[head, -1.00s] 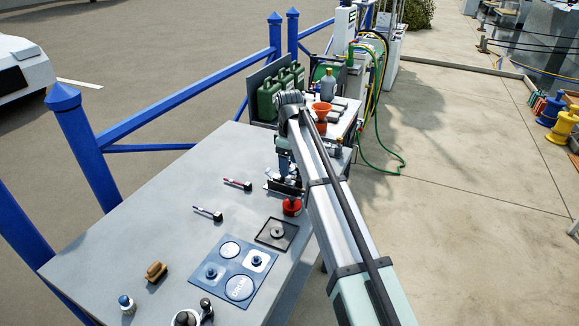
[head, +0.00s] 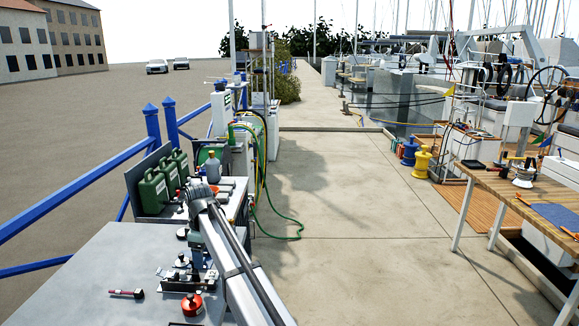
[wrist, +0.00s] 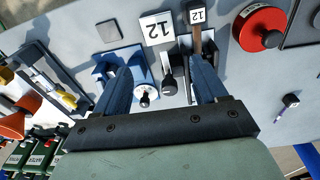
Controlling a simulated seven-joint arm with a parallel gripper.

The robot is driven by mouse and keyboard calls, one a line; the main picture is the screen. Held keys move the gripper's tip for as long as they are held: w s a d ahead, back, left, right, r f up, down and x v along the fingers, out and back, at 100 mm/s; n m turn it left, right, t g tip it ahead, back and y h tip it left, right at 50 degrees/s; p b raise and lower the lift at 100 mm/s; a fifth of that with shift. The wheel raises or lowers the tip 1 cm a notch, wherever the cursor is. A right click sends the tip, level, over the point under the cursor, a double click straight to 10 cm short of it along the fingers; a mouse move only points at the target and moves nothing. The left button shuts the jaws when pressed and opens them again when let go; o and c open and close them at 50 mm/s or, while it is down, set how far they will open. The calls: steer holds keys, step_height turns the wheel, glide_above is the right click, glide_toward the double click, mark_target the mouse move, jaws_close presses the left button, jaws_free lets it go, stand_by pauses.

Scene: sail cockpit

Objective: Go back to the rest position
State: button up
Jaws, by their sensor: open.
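My gripper (head: 197,255) hangs over the grey workbench (head: 90,262) at the end of my arm, just above a small dark rack with round knobs (head: 182,282). In the wrist view my gripper (wrist: 152,68) has its two blue fingers spread apart, with nothing clearly held between them.
A red round object (head: 191,305) and a small brush-like tool (head: 126,293) lie on the bench. Green canisters (head: 152,190) stand behind it, near an orange funnel (head: 214,189). Open pavement (head: 370,220) lies right, before a wooden table (head: 510,185).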

steer(key=w+d+f+m+t+y, duration=0.1)
steer(key=w+d+f, duration=0.25)
steer(key=d, duration=0.25)
steer(key=w+d+f+y, duration=0.1)
steer(key=w+d+f, duration=0.2)
steer(key=w+d, duration=0.25)
steer(key=d+f+m+t, duration=0.1)
steer(key=d+f+m, duration=0.2)
steer(key=d+f, duration=0.9)
steer(key=s+d+f+m+g+h, duration=0.1)
steer(key=s+d+f+m+g, duration=0.1)
steer(key=s+d+f, duration=0.55)
steer(key=s+d+f+m+g, duration=0.1)
steer(key=s+d+f+m, duration=0.2)
steer(key=s+f, duration=0.8)
steer(key=s+d+f+m+g+h, duration=0.1)
steer(key=s+d+f+m+g, duration=0.1)
steer(key=s+d+f, duration=0.5)
steer(key=s+d+f+m+g, duration=0.1)
steer(key=s+f+m, duration=0.1)
steer(key=s, duration=0.9)
steer(key=s+d+f+m+g, duration=0.2)
steer(key=s+f, duration=0.1)
steer(key=s, duration=0.8)
steer(key=s+d+f+m+g, duration=0.1)
steer(key=s+d+f+m, duration=0.1)
steer(key=s, duration=0.9)
steer(key=shift+s+d+f+h, duration=0.2)
steer(key=shift+s+f+h, duration=0.15)
steer(key=shift+h, duration=0.05)
